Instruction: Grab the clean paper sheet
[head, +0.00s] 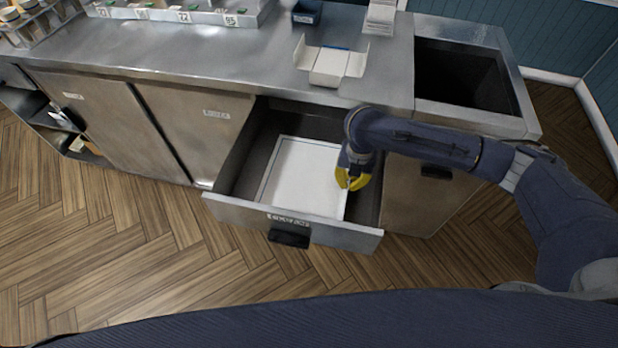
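A stack of white paper sheets (298,178) lies in an open drawer (240,212) of the metal counter. My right gripper (352,181), with yellow fingers, is inside the drawer at the right edge of the paper. The fingers point down and overlap the paper's edge in the picture. I cannot tell whether they touch a sheet or how far apart they are. My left gripper is not in view.
On the steel counter (210,50) stand an open white box (330,66), a small dark blue tray (307,12) and a white labelled rack (180,14). An open dark bin (460,80) is at the right. The drawer's front and side walls surround the paper. Wooden floor (120,235) lies clear in front.

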